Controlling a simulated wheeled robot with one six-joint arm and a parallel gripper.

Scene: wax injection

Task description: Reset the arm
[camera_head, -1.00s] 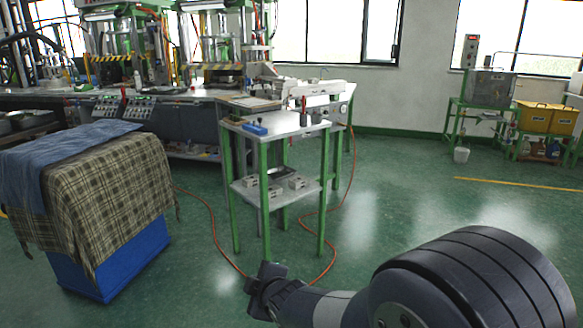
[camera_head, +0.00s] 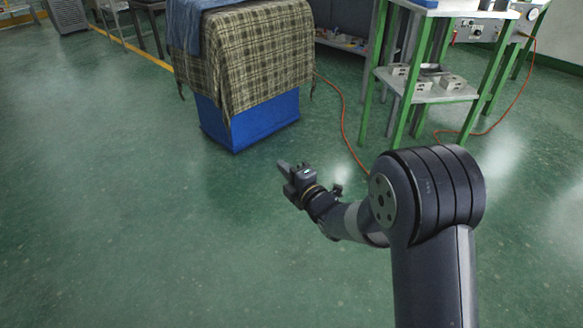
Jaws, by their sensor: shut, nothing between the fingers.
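My arm comes up from the bottom right, bends at a thick dark joint and reaches left over the floor. My gripper (camera_head: 284,166) is at its end, near the middle of the picture, pointing up and left. It is shut and holds nothing. In the picture it lies just below and right of the blue bin, and I see no contact with anything.
A blue bin (camera_head: 252,124) draped with a plaid cloth (camera_head: 262,50) stands at the upper middle. A green-legged table (camera_head: 445,95) with metal blocks on its lower shelf is at the upper right. An orange hose (camera_head: 343,115) lies on the floor. The left floor is clear.

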